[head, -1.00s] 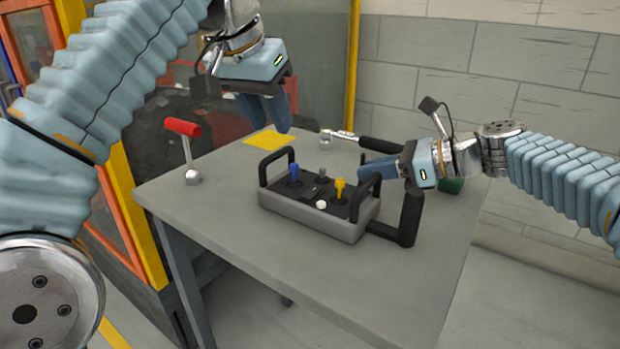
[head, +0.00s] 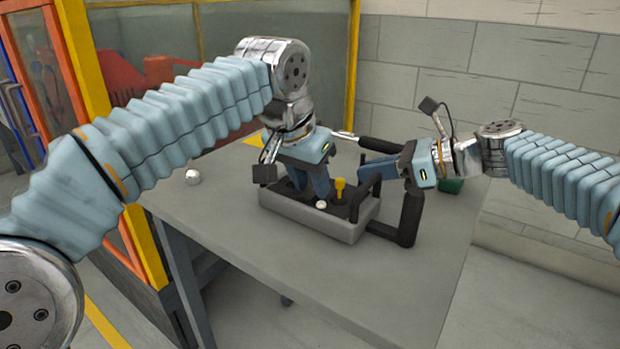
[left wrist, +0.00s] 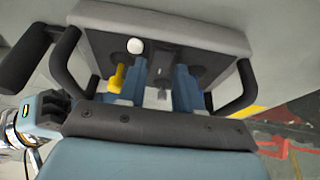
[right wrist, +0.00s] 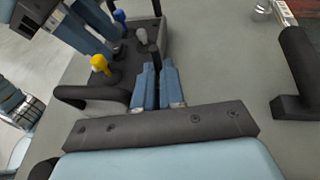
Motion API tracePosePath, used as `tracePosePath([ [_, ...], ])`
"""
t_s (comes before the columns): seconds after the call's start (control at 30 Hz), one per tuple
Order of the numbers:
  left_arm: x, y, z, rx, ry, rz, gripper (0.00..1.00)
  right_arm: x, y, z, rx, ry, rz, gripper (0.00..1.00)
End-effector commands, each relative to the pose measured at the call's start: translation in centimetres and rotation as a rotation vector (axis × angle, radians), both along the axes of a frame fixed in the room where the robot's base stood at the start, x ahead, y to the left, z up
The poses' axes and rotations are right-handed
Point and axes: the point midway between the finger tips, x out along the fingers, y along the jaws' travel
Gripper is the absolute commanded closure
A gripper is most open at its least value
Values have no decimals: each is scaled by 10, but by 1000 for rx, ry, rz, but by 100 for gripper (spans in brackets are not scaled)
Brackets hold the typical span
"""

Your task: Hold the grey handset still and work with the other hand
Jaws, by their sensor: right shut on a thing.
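The grey handset (head: 330,225) lies on the table, with black loop handles at its ends. Its yellow stick (head: 339,188) and white knob (head: 321,205) show in the head view. Its blue stick (right wrist: 119,16) shows in the right wrist view and is hidden in the head view.
The grey table (head: 290,265) is clear in front of the handset. A black-handled tool (head: 380,146) lies behind, near a green object (head: 451,185). A black upright grip (head: 411,215) stands at the right.

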Motion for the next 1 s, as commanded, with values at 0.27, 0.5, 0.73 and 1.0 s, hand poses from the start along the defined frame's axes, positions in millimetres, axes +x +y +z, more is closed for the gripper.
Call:
tracePosePath([
  [0.27,0,0,0,0,0,0,72,0,0,0,0,0,0,100],
  [0.5,0,0,0,-1,-1,0,100,0,0,0,0,0,1,100],
  [0.73,4,-3,0,39,57,0,100,0,0,0,0,0,1,100],
  [1.0,8,-5,0,128,190,1,100,0,1,0,0,1,2,100],
])
